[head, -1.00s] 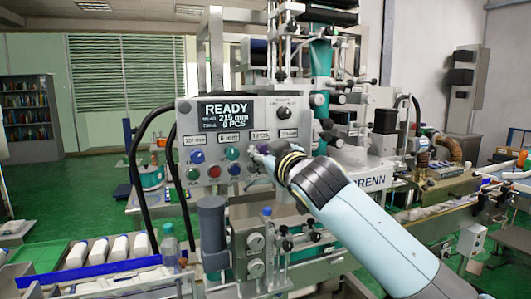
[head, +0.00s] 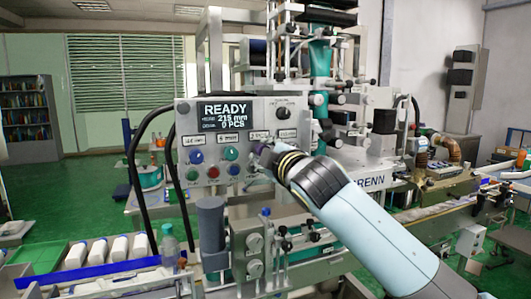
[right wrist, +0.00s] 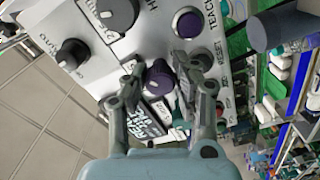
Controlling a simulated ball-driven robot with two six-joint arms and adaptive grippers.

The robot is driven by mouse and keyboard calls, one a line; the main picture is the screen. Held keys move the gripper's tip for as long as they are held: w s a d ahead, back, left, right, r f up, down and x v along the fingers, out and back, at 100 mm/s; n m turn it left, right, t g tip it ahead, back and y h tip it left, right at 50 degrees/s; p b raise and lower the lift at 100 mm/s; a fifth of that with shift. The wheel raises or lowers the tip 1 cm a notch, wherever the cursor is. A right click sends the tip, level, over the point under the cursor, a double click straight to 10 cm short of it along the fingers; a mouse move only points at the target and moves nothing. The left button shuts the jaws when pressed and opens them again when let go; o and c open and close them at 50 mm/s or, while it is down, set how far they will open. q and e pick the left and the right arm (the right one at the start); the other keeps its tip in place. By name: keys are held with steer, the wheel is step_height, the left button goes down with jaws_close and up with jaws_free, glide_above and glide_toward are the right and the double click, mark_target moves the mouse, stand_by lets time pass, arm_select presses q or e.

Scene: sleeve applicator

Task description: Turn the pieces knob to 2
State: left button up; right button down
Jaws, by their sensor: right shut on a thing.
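The grey control panel (head: 240,112) stands in the middle of the head view. Its display (head: 223,114) reads READY, 215 mm and 0 PCS. My right gripper (head: 258,153) is at the panel's lower right, just below a small PCS label (head: 259,136) whose digit is hard to read. In the right wrist view a purple-dark knob (right wrist: 158,78) sits between the fingers of my right gripper (right wrist: 163,88), which is shut on it. In the head view the gripper hides most of this knob. My left gripper is not in view.
Coloured buttons, including a red one (head: 213,172) and a green one (head: 231,153), lie left of the gripper. A black selector (head: 284,113) is above it. A grey cylinder (head: 212,220) stands below the panel. Black cables loop at the panel's left.

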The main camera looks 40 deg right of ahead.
stand_by(0.4)
steer(key=c, duration=1)
jaws_free()
steer(key=shift+c, duration=0.2)
steer(key=v, duration=1.2)
steer(key=shift+f, duration=0.15)
